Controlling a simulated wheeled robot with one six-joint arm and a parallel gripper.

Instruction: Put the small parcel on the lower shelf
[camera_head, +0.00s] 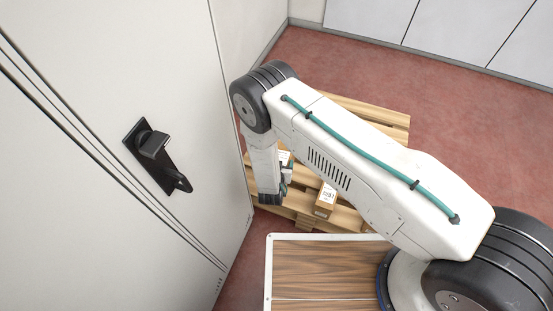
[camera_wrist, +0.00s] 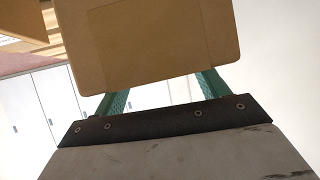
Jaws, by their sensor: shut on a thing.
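My gripper (camera_wrist: 162,92) is shut on a brown cardboard parcel (camera_wrist: 150,45), which fills the upper middle of the wrist view between the green fingers. The parcel hides the fingertips. In the head view my gripper (camera_head: 286,178) is partly hidden behind my arm, over the left side of a wooden pallet. A brown box with a white label (camera_head: 326,198) sits on the pallet, right of my gripper. A pale label shows just above my gripper, but I cannot tell whether it belongs to the held parcel. I cannot make out a lower shelf in either view.
The wooden pallet (camera_head: 385,118) lies on the red floor (camera_head: 330,63). A tall white panel (camera_head: 110,60) with a black handle (camera_head: 158,155) stands close on the left. Pale cabinet fronts (camera_head: 450,30) line the back. Red floor is clear behind the pallet.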

